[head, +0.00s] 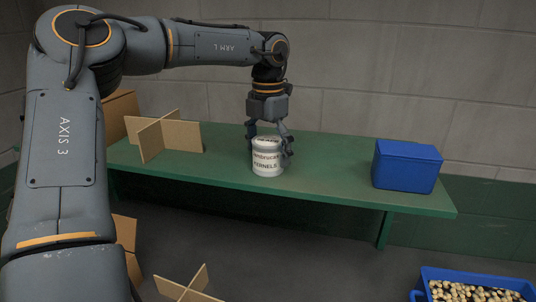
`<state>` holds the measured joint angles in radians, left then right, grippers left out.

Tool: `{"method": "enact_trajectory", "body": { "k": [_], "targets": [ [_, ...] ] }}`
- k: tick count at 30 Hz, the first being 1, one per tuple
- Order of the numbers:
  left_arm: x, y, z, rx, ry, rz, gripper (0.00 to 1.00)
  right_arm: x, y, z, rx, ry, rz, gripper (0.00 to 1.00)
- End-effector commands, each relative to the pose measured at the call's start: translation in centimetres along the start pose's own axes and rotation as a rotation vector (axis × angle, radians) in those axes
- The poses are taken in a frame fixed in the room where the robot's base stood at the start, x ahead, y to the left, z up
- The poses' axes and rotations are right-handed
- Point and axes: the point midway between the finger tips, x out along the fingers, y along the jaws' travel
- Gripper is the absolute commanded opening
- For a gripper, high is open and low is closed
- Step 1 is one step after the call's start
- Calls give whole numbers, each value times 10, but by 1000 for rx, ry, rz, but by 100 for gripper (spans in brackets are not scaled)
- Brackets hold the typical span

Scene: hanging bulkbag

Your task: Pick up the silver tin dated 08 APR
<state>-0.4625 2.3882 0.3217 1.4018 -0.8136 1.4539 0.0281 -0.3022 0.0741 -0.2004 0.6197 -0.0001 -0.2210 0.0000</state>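A silver-white tin (267,160) with a lid stands upright on the green bench (330,183), near its middle. Red and dark print on its front includes the word KERNELS; I cannot read a date on it at this size. My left gripper (269,142) comes down over the tin from above, with one finger at its left side and one at its right side. I cannot tell whether the fingers press on the tin or stand slightly apart from it. The tin appears to rest on the bench. My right gripper is not in view.
A blue box (407,166) stands at the bench's right end. A cardboard cross divider (163,136) stands to the left, near a brown carton (117,113). Below are another divider (188,287) and a blue crate (428,273) of small pale pieces. The bench between tin and blue box is clear.

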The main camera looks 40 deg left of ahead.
Motion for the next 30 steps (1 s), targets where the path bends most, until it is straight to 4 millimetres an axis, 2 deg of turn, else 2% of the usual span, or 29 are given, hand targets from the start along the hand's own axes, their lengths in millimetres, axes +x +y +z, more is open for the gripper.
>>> {"method": "enact_trajectory", "body": {
  "k": [1, 6, 8, 9, 17, 22, 25, 30],
  "targets": [
    [0, 0, 0, 0, 0, 0, 78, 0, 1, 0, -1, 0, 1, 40],
    [0, 0, 0, 0, 0, 0, 43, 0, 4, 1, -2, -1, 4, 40],
    [0, 0, 0, 0, 0, 0, 31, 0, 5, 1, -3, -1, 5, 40],
    [-1, 0, 0, 0, -1, 0, 28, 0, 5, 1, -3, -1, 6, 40],
    [-1, 0, 0, 0, -1, 1, 28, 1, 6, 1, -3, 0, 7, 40],
    [-11, 0, 1, -2, -3, 1, 28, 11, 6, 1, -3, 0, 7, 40],
    [-28, 0, 2, -2, -7, 3, 28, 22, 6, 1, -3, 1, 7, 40],
    [-67, -18, -27, 2, -9, 3, 28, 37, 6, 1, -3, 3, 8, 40]
  ]
}}
